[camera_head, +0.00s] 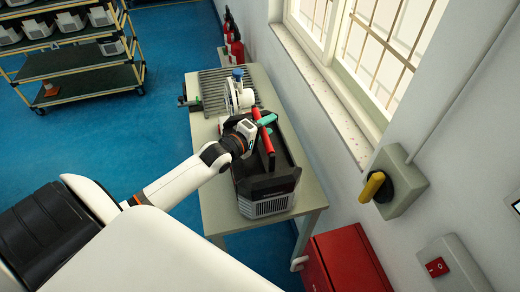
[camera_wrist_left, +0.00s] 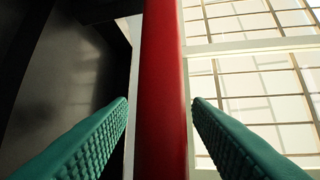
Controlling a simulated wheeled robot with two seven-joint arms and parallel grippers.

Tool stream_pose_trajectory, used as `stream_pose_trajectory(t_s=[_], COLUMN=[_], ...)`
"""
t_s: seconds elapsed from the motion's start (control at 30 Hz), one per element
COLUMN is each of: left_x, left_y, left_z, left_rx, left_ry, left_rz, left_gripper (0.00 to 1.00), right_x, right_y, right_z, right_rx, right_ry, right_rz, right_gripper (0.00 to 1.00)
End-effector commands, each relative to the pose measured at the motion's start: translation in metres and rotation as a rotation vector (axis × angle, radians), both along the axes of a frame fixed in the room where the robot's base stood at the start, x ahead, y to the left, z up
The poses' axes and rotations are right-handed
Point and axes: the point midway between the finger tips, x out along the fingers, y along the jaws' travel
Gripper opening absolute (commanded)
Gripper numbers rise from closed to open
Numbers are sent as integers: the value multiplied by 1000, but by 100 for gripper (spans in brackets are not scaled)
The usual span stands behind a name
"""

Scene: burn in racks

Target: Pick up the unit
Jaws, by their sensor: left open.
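The unit (camera_head: 268,187) is a black box with a light grey vented end and a red bar handle (camera_head: 267,143) on top. It stands on a table by the window wall. My left gripper (camera_head: 262,127), with teal fingers, is at the handle. In the left wrist view the red handle (camera_wrist_left: 163,70) runs upright between the two ribbed fingers (camera_wrist_left: 160,103), with a gap on each side. The left gripper is open around the handle and not closed on it. My right gripper is not in view.
The pale table (camera_head: 222,222) also bears a ribbed grey surface (camera_head: 213,88) and a white device with a blue top (camera_head: 238,74) behind my gripper. A red box (camera_head: 345,262) stands near the table's front right. A shelf rack (camera_head: 85,88) with similar units stands far left. Blue floor between is clear.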

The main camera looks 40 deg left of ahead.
Motion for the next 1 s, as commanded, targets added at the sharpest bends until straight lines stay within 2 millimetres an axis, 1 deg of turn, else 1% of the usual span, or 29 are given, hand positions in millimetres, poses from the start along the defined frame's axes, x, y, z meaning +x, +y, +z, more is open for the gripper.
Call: stream_pose_trajectory(t_s=[0.1, 0.13, 0.4, 1.0], left_x=[0, 0, -1, -1], left_y=[0, 0, 0, 0], left_z=[-1, -1, -1, -1], left_rx=[0, 0, 0, 0], left_ry=[0, 0, 1, 1], left_rz=[0, 0, 0, 0], left_gripper=[45, 43, 0, 0], right_x=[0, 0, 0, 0], right_y=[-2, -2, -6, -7], right_z=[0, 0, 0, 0], right_rx=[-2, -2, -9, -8], right_ry=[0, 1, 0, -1], right_rz=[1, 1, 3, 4], right_gripper=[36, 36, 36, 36])
